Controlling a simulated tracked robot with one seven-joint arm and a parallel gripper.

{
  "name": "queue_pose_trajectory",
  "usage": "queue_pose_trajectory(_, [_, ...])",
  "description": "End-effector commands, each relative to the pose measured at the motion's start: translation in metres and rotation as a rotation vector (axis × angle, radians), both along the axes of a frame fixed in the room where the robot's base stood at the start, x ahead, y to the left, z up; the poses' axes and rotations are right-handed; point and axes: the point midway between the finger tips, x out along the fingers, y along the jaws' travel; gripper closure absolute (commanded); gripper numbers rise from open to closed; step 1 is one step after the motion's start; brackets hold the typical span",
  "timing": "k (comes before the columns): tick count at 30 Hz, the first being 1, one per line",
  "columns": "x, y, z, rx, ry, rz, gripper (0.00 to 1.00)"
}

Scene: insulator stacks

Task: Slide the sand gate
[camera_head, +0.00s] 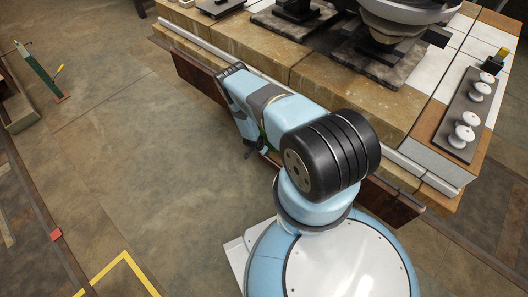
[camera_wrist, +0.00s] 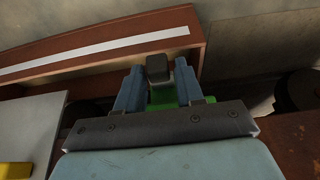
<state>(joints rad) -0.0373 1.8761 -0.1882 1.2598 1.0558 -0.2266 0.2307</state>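In the wrist view, my gripper (camera_wrist: 160,75) has its two blue fingers apart. A dark square-ended block (camera_wrist: 158,66) stands between the fingertips and nearly fills the gap. I cannot tell whether both fingers press on it, or whether it is the gate's handle. A green part (camera_wrist: 162,98) shows low between the fingers. A red-brown panel (camera_wrist: 120,35) with a white strip lies just beyond the fingertips. No part is clearly recognisable as the sand gate. In the head view, my arm reaches up-left along the bench's front side, and the fingertips are hidden.
In the head view, a stone-topped bench (camera_head: 240,62) carries dark fixtures and a plate with white insulator discs (camera_head: 465,118). A rusty plate (camera_head: 195,80) runs along its front side. A green post with a yellow handle (camera_head: 40,70) stands left. The floor between is clear.

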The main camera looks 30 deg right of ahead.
Motion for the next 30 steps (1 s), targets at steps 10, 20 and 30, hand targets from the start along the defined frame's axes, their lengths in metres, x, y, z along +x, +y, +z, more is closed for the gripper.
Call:
queue_pose_trajectory(10, [0.001,0.000,0.000,0.000,-0.001,0.000,0.97])
queue_pose_trajectory(20, [0.002,0.001,0.001,0.001,-0.002,0.001,1.00])
queue_pose_trajectory(30, [-0.002,0.012,0.001,0.001,-0.003,0.001,1.00])
